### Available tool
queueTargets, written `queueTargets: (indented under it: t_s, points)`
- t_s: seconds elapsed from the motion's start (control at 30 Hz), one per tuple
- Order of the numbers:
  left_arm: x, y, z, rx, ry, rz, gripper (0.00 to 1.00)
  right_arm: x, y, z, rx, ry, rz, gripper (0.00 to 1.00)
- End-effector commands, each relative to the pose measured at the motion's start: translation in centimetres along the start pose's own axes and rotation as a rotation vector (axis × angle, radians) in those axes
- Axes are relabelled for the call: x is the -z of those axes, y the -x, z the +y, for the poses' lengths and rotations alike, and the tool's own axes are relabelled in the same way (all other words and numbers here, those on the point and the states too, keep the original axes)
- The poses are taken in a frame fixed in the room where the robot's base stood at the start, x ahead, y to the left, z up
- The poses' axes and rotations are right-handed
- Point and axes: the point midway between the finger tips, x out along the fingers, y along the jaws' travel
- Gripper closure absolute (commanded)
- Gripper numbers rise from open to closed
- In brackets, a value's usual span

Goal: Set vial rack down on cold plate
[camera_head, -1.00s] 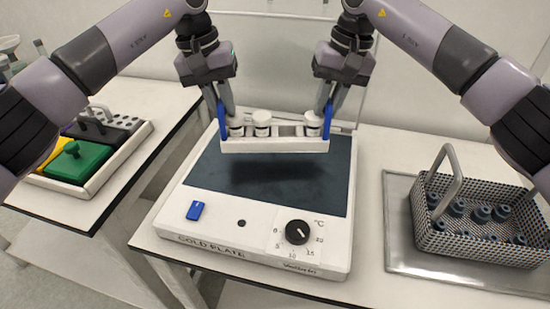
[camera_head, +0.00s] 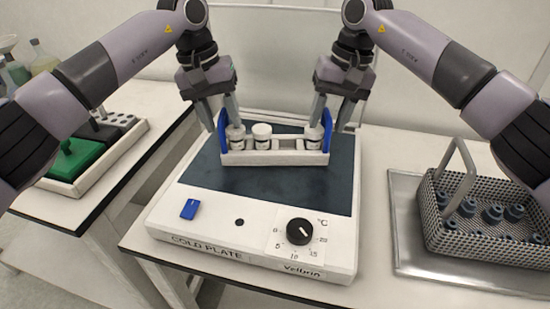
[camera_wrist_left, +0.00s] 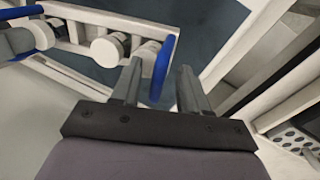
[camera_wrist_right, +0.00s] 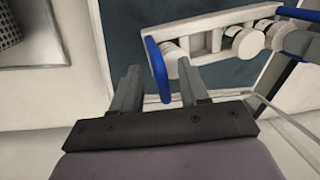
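The white vial rack (camera_head: 275,158) with blue end handles stands level on the dark surface of the cold plate (camera_head: 265,190), toward its back. Several white-capped vials (camera_head: 262,131) sit in the rack. My left gripper (camera_head: 219,112) is open, its fingers apart on either side of the left blue handle (camera_wrist_left: 162,68). My right gripper (camera_head: 331,112) is open, its fingers apart around the right blue handle (camera_wrist_right: 157,68). The rack's underside is hidden.
A metal basket (camera_head: 480,220) with dark-capped bottles stands on a tray (camera_head: 405,250) to the right. On the left table is a white holder (camera_head: 120,145) with a green block (camera_head: 75,158). The cold plate's front surface is clear.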

Motion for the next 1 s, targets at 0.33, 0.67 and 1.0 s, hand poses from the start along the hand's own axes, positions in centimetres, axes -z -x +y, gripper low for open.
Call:
queueTargets:
  t_s: [0.33, 0.67, 1.0]
  points:
    - [0.0, 0.5, 0.2, -0.003, -0.004, 0.001, 0.57, 0.0, 0.1, -0.2, 0.003, 0.004, 0.0, 0.57]
    - [0.0, 6.7, 0.2, -0.003, -0.003, 0.005, 0.57, -0.1, 0.1, -0.3, 0.004, 0.005, 0.0, 0.57]
    - [0.0, 11.6, 0.2, -0.002, -0.003, 0.001, 0.57, -0.1, 0.1, -0.3, 0.004, 0.005, 0.0, 0.57]
